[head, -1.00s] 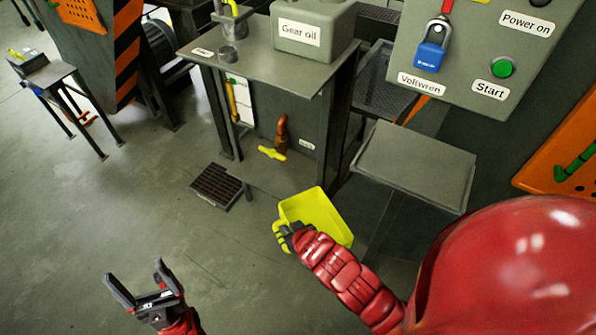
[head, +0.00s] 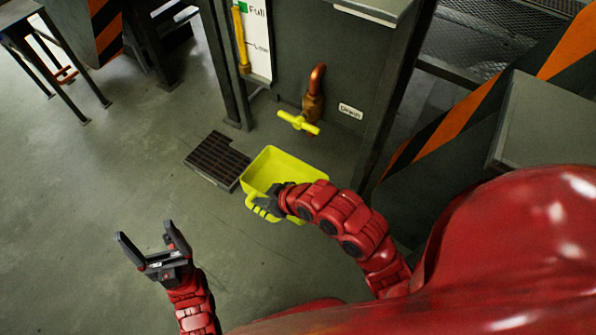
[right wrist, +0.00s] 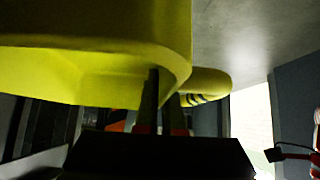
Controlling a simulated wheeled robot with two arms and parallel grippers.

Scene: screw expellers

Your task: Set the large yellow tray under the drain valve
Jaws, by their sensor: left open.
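The large yellow tray (head: 284,166) is in front of the drain valve (head: 313,97), a copper-coloured pipe with a yellow handle. In the picture the tray lies just below and slightly left of the valve; I cannot tell whether it touches the floor. My right gripper (head: 268,204) is shut on the tray's near-side handle, its fingertips partly hidden. In the right wrist view the tray (right wrist: 90,75) fills the upper left, with the dark fingers close together at its edge. My left gripper (head: 147,240) is open and empty over the floor at lower left.
A dark floor grate (head: 217,160) lies at the tray's left edge. A "Drain" label (head: 350,111) is on the cabinet beside the valve. A dark cabinet leg (head: 236,100) stands left of the valve.

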